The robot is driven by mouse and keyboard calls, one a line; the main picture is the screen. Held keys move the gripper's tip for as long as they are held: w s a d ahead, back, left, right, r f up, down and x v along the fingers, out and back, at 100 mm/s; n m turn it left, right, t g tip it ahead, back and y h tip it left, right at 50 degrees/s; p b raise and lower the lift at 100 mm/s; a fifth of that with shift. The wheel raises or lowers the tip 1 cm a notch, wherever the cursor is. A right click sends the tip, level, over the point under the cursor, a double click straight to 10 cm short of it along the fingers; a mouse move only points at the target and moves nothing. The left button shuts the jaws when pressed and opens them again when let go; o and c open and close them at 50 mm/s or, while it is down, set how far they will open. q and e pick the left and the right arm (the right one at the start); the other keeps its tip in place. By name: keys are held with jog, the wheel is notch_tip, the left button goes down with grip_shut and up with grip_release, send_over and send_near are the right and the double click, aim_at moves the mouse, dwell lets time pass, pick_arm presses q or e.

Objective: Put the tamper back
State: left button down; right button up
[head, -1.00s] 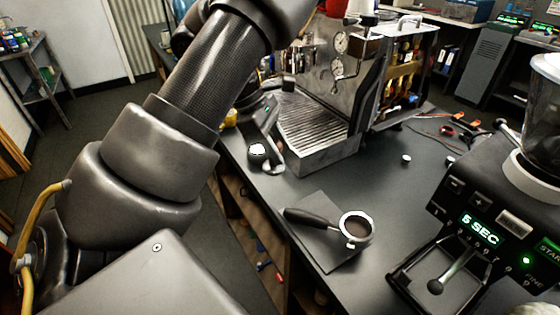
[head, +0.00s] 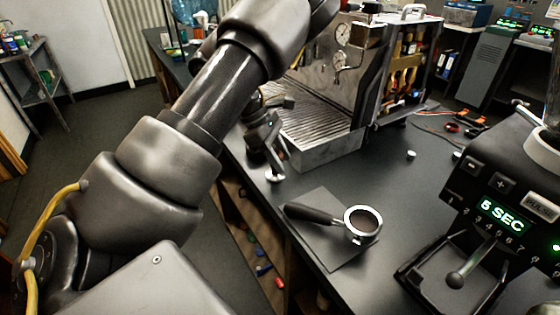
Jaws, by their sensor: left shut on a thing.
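My left gripper (head: 265,150) is at the near left corner of the espresso machine, above the counter's left edge. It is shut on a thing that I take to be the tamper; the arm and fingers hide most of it. A small shiny metal part (head: 275,176) shows just below the fingers and looks like the tamper's base. I cannot tell whether it touches the counter. The portafilter (head: 362,222), with dark coffee in its basket, lies on a dark mat (head: 352,262), its handle to the left. My right gripper is not in view.
The espresso machine (head: 330,150) with its drip tray stands just beyond the gripper. The grinder (head: 500,205), reading "5 SEC", stands at the right. A small pale knob-like thing (head: 411,155) and tools lie on the counter. The counter between mat and machine is clear.

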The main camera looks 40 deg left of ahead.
pick_arm(q)
jog(key=shift+s+r, duration=0.1)
jog(key=shift+r, duration=0.05)
jog(key=c, duration=0.9)
grip_release()
jog(key=shift+f, duration=0.2)
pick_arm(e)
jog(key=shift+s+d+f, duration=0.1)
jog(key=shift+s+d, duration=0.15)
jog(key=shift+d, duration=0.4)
pick_arm(q)
jog(key=shift+r, duration=0.1)
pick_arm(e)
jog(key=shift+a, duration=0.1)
